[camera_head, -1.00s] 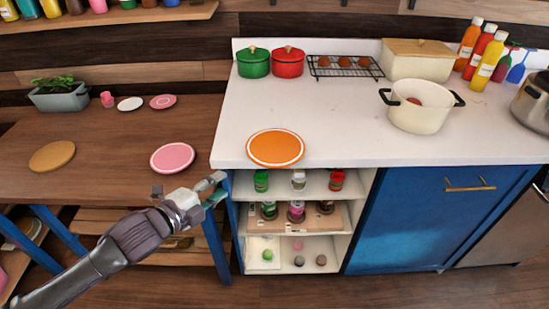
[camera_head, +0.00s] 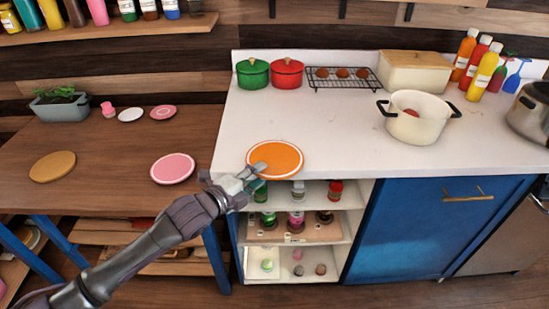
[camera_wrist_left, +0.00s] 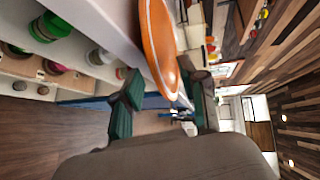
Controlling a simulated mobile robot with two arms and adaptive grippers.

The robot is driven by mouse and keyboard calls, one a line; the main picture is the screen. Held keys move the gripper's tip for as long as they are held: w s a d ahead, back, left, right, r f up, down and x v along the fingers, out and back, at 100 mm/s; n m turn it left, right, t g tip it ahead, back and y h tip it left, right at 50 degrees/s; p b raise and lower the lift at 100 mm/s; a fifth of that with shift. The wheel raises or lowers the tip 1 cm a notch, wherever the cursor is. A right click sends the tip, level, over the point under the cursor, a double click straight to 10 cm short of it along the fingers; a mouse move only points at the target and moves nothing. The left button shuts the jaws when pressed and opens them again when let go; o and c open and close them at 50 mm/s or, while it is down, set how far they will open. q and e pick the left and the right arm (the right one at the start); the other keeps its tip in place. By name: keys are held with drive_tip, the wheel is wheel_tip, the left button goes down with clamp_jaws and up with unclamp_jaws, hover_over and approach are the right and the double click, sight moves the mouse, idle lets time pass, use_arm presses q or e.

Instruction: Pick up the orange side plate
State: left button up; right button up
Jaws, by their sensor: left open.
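The orange side plate (camera_head: 277,158) with a pale ring near its rim lies flat at the front left edge of the white counter. It also shows in the left wrist view (camera_wrist_left: 158,45), seen nearly edge-on ahead of the fingers. My left gripper (camera_head: 252,179) is open at the plate's front left rim. In the left wrist view its two green-padded fingers (camera_wrist_left: 160,108) are spread apart, with the near rim reaching toward the space between them. I cannot tell whether they touch the plate. My right gripper is not in view.
The white counter (camera_head: 330,140) is clear behind the plate. A cream pot (camera_head: 418,118) stands to the right, and green and red pots (camera_head: 287,73) stand at the back. Open shelves (camera_head: 345,190) with jars lie below. A pink plate (camera_head: 172,168) lies on the wooden table.

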use_arm(q)
drive_tip(key=shift+x, duration=1.1)
drive_tip(key=shift+s, duration=0.1)
clamp_jaws()
